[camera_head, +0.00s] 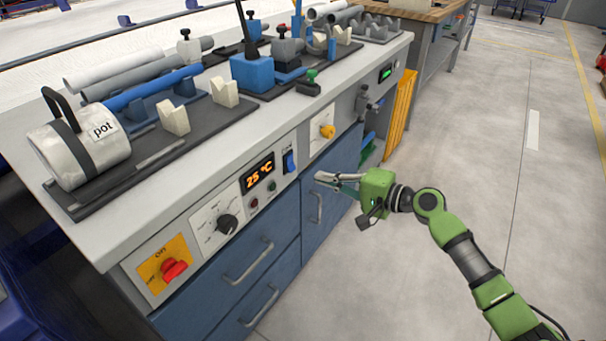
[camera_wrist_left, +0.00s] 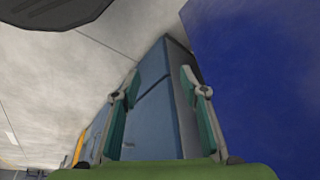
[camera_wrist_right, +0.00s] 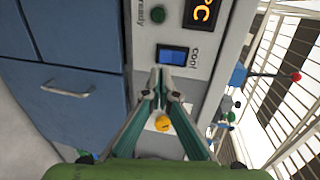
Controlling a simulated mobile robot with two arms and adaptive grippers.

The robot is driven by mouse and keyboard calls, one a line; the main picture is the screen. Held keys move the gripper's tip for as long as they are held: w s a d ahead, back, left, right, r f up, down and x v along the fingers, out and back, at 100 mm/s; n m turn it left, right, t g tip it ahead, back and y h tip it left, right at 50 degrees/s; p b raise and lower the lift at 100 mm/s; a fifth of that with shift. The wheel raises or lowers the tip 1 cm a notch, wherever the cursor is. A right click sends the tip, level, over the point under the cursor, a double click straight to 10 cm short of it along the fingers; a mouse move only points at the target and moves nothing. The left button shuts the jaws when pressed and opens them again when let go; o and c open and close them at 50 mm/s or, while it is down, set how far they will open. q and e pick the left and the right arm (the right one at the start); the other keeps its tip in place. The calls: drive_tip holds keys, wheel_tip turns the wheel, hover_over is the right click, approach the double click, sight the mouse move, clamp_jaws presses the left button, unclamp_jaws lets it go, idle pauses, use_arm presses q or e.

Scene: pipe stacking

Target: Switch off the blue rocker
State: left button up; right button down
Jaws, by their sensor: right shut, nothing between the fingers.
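The blue rocker (camera_head: 289,161) is a small upright switch on the white front panel of the bench, beside the orange temperature display. In the right wrist view the rocker (camera_wrist_right: 172,55) lies just beyond my fingertips, beside the word "cool"; its face shows a brighter and a darker blue part. My right gripper (camera_head: 318,180) is shut and empty, in front of the panel and slightly right of the rocker. In its wrist view the fingertips (camera_wrist_right: 164,72) show together; I cannot tell whether they touch anything. My left gripper (camera_wrist_left: 152,95) is open and empty, seen only in its wrist view.
The display (camera_head: 258,175) reads 25 °C. A black dial (camera_head: 227,224), a red knob (camera_head: 174,270) and a yellow knob (camera_head: 327,131) share the panel. Blue drawers with handles (camera_head: 249,262) lie below. A pot (camera_head: 82,146) and pipes stand on top. The floor at right is clear.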

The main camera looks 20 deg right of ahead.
sight(290, 163)
use_arm(q)
drive_tip(key=w, duration=0.1)
drive_tip(key=w+t, duration=0.1)
drive_tip(key=w+d+t, duration=0.1)
drive_tip(key=w, duration=0.1)
drive_tip(key=shift+w+d+r+b, duration=0.1)
drive_tip(key=shift+r+b, duration=0.3)
use_arm(e)
drive_tip(key=x, duration=0.7)
use_arm(q)
drive_tip(key=shift+w, duration=0.1)
use_arm(e)
drive_tip(key=shift+d, duration=0.1)
